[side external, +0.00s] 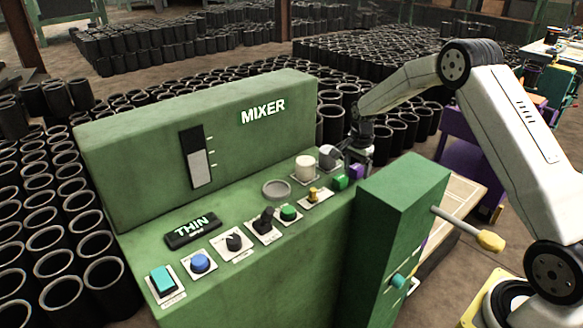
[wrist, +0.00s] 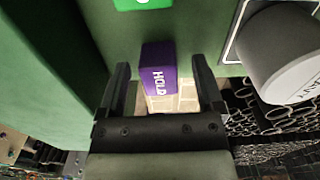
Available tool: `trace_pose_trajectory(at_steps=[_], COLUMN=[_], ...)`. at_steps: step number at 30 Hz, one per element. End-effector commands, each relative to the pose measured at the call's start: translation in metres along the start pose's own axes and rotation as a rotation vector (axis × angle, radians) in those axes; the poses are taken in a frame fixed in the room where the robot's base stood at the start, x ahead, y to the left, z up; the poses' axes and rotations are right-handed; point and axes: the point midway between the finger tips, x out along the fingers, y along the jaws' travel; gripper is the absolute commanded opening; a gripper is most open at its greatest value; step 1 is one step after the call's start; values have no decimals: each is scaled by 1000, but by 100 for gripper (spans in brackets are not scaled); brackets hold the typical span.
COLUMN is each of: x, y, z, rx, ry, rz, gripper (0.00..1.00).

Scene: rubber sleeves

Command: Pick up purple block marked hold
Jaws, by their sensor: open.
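The purple block marked HOLD (wrist: 159,68) stands between the two fingers of my gripper (wrist: 162,82) in the wrist view, with space on both sides of it. The fingers are open and do not appear to touch it. In the side external view the purple block (side external: 356,171) shows small at the right end of the green mixer panel, just below my gripper (side external: 357,157). The block's lower part is partly hidden there.
The green mixer console (side external: 240,235) carries several knobs and buttons. A green block (side external: 340,182) sits close to the purple one. A grey cylinder knob (wrist: 280,52) is right of my gripper. A tall green box (side external: 400,220) with a lever rises beside the panel.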

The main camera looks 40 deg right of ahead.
Motion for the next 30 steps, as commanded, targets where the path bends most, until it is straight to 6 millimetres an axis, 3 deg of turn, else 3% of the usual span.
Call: trace_pose_trajectory(at_steps=[2,9,10,22,30], x=[0,0,0,-4,-26], y=[0,0,0,0,-1], z=[0,0,0,0,0], rx=[0,0,0,0,0], ry=[0,0,0,1,1], rz=[0,0,0,-1,-3], gripper=[82,6,0,0,0])
